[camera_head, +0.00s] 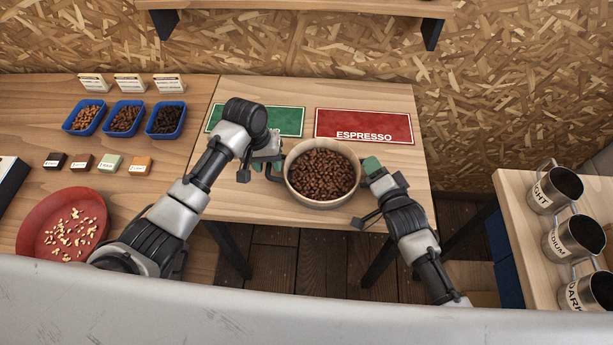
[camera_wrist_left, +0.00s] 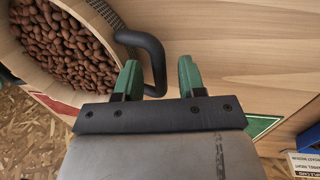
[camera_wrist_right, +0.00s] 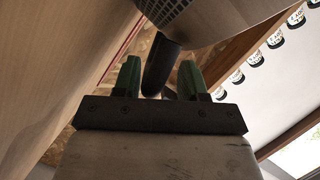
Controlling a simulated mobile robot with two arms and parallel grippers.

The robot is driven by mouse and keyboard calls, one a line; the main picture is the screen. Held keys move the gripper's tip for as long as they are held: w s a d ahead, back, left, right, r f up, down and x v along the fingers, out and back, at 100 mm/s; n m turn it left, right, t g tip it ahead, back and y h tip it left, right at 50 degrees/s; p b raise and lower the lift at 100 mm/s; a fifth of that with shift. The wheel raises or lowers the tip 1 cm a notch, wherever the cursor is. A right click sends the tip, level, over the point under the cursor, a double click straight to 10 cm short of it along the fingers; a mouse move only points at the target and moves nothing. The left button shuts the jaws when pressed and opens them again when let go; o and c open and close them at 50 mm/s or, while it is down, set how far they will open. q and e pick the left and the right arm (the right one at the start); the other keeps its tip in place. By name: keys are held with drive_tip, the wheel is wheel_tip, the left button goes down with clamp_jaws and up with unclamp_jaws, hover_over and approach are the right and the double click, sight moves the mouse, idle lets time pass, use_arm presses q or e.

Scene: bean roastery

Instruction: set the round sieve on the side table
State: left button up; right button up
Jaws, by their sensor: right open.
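The round sieve (camera_head: 291,183) has a pale rim and a dark mesh wall, and it is full of brown beans. It sits upright over the front middle of the light wooden table (camera_head: 390,205); I cannot tell whether its base touches the top. My left gripper (camera_head: 266,160) is at its left handle. In the left wrist view the dark handle (camera_wrist_left: 155,60) stands between the open fingers, with a gap showing. My right gripper (camera_head: 372,172) is open at the right side; the right wrist view shows the other handle (camera_wrist_right: 160,65) between its fingers.
A green card (camera_head: 288,122) and a red ESPRESSO card (camera_head: 364,124) lie behind the sieve. A wooden counter (camera_head: 140,190) at left holds blue bean trays (camera_head: 125,117) and a red plate (camera_head: 40,236). Several metal cups (camera_head: 573,238) stand on a right table.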

drive_tip(key=shift+s+a+f+g, duration=0.15)
drive_tip(key=shift+s+f, duration=0.1)
drive_tip(key=shift+f, duration=0.3)
drive_tip(key=shift+s+d+f+g, duration=0.15)
drive_tip(key=shift+s+f, duration=0.1)
drive_tip(key=shift+f, duration=0.3)
drive_tip(key=shift+s, duration=0.1)
drive_tip(key=shift+s+d+r, duration=0.1)
drive_tip(key=shift+s+r, duration=0.05)
drive_tip(key=shift+s, duration=0.45)
drive_tip(key=s+r, duration=0.1)
drive_tip(key=s+d+r, duration=0.1)
drive_tip(key=s, duration=0.1)
drive_tip(key=s+d+r, duration=0.1)
drive_tip(key=shift+s+d, duration=0.15)
drive_tip(key=shift+s, duration=0.25)
use_arm(q)
wheel_tip(320, 180, up, 7)
drive_tip(key=a, duration=0.1)
drive_tip(key=shift+a, duration=0.2)
use_arm(e)
drive_tip(key=shift+s+r, duration=0.15)
use_arm(q)
drive_tip(key=shift+r, duration=0.15)
